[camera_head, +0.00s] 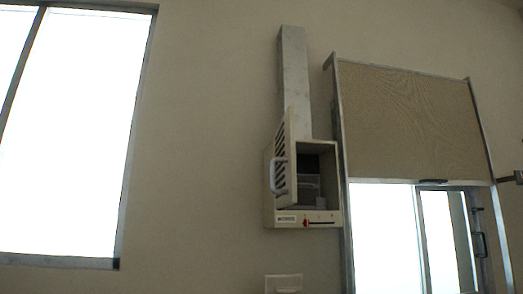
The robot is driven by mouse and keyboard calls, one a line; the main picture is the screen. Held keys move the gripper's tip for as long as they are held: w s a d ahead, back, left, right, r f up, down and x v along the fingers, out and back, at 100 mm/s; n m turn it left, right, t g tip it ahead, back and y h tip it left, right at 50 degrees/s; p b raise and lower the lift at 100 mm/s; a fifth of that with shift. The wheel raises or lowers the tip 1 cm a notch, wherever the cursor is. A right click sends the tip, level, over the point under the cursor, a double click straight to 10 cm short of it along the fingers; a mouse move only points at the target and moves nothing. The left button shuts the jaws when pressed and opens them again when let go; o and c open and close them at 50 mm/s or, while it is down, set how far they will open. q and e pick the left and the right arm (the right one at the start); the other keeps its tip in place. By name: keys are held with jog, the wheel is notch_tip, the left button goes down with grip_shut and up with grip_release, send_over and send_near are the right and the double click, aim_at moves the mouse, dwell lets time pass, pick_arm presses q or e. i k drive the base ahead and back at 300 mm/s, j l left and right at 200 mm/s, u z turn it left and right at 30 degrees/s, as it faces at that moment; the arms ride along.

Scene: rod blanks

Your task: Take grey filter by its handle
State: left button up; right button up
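A pale wall box (333,218) hangs below a grey duct, with its slatted door (287,180) swung open toward the left. The door carries a light grey pull handle (273,176). Inside the open box I see a grey part (309,182), which looks like the grey filter. It sits in shadow below a darker area. Its own handle is too small and dim to make out clearly. Neither of my grippers is in view.
The grey duct (293,80) rises from the box. A window (70,130) is at left. A frame with a tan blind (405,120) stands close to the box's right. A small pale plate (284,283) is on the wall below. A dark fitting (508,179) shows at the right edge.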

aim_at(308, 185)
jog(key=i+l+u, duration=0.1)
jog(key=l+u, duration=0.15)
jog(key=u, duration=0.2)
jog(key=i+l+u, duration=0.1)
jog(key=l+u, duration=0.2)
jog(key=u, duration=0.2)
jog(key=l+u, duration=0.3)
jog(key=u, duration=0.15)
